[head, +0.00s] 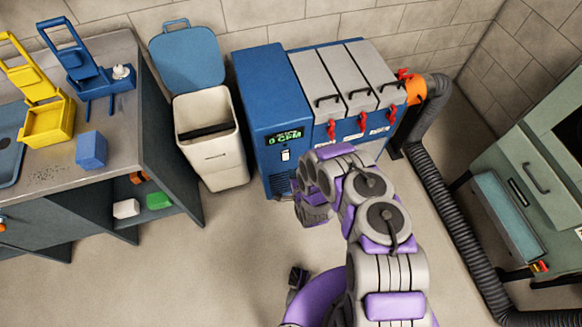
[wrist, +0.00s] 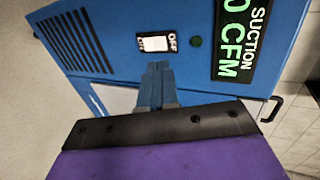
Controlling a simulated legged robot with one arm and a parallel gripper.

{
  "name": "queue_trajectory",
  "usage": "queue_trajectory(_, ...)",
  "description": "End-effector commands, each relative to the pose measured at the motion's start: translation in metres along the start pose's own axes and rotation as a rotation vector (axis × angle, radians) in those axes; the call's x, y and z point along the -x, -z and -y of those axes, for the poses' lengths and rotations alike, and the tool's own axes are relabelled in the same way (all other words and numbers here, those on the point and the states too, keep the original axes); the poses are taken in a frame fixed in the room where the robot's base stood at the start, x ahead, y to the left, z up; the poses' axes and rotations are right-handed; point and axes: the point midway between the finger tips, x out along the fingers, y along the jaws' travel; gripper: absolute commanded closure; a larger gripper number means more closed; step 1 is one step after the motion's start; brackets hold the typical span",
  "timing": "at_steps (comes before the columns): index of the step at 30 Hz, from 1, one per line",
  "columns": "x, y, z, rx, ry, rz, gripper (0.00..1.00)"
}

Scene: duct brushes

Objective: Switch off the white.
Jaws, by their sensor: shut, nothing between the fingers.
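The white rocker switch (head: 285,155) sits on the front of the blue suction machine (head: 262,95), below a green-lit display (head: 285,138) reading 0 CFM. In the wrist view the switch (wrist: 155,44) lies between an ON label at its left and an OFF label at its right. My gripper (wrist: 157,68) is shut and empty, its fingertips just below the switch in that view. I cannot tell whether they touch the panel. Which side of the switch is pressed in is not clear. In the head view my arm hides the fingertips.
A green round light (wrist: 196,41) is beside the switch. Red latches (head: 331,129) line the machine's grey-lidded side. A white bin (head: 213,160) with its blue lid open stands left. A black hose (head: 440,185) runs along the floor at right. The floor in front is clear.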

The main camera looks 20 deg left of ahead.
Motion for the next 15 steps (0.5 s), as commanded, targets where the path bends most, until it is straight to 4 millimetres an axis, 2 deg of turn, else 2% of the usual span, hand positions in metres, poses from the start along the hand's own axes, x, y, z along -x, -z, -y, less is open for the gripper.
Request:
queue_trajectory(6, 0.025, 0.004, 0.002, -0.006, 0.001, 0.0, 1.0)
queue_trajectory(15, 0.028, 0.004, 0.002, -0.006, 0.003, 0.0, 1.0)
